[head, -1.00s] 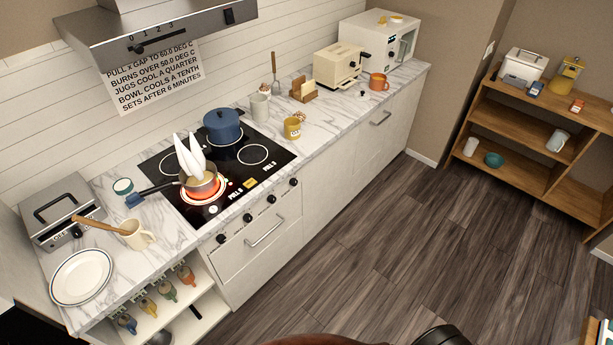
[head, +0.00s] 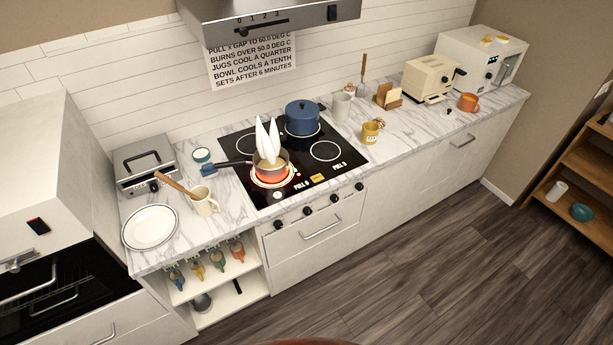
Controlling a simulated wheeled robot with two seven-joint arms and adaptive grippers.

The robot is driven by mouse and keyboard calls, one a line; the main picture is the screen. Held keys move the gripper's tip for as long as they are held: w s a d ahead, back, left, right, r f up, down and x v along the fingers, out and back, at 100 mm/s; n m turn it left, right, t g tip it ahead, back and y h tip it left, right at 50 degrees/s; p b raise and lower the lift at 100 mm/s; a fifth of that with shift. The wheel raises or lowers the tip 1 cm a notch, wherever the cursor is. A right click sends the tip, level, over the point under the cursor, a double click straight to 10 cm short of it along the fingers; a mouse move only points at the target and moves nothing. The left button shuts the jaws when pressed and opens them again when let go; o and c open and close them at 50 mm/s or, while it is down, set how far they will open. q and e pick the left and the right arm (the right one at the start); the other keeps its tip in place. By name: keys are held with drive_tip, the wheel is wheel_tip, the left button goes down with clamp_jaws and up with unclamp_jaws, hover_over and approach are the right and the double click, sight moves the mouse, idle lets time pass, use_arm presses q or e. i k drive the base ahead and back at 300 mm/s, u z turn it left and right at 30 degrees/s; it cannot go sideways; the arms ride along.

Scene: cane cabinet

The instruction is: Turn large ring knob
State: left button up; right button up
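The black glass cooktop (head: 240,150) is set in the marble counter. Several black knobs sit in a row on the panel below its front edge: one at the left end (head: 278,225), two in the middle (head: 307,211) (head: 333,198), and one at the right end (head: 360,187). Their markings are too small to read. The front left ring (head: 272,180) glows red under a small pan (head: 268,165), from which white pointed shapes rise. A blue pot (head: 302,117) stands on a back ring. Neither of my grippers is in view.
A mug with a wooden spoon (head: 203,201) and a plate (head: 151,227) are left of the cooktop. A yellow mug (head: 371,132) is right of it. The pan's blue handle points left. The wooden floor (head: 440,250) before the cabinets is clear.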

sight(278, 224)
drive_tip(key=k, duration=0.5)
drive_tip(key=u, duration=1.6)
drive_tip(key=i, duration=0.8)
drive_tip(key=z, duration=0.75)
